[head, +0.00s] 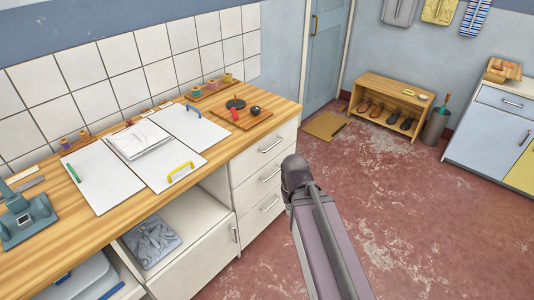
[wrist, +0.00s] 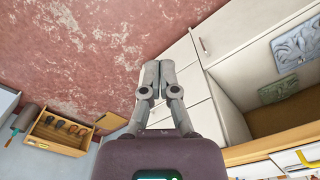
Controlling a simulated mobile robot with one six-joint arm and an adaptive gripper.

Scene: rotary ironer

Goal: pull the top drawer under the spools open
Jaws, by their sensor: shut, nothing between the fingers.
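The top drawer (head: 250,160) is the uppermost white front in a stack at the right end of the wooden counter, with a bar handle (head: 271,145). It looks shut, flush with the drawers below. Spools (head: 212,86) stand on a small board on the counter above it, at the wall. In the wrist view my gripper (wrist: 152,72) is shut and empty, in front of the drawer stack. The top drawer (wrist: 208,122) is partly behind it there, and its handle does not show. In the head view my arm hides the gripper.
Below are the middle drawer (head: 249,188) and bottom drawer (head: 250,221). A board (head: 241,113) with dark round items lies on the counter (head: 280,105). A shoe bench (head: 393,88) and bin (head: 436,126) stand at the back. The red floor right of the drawers is clear.

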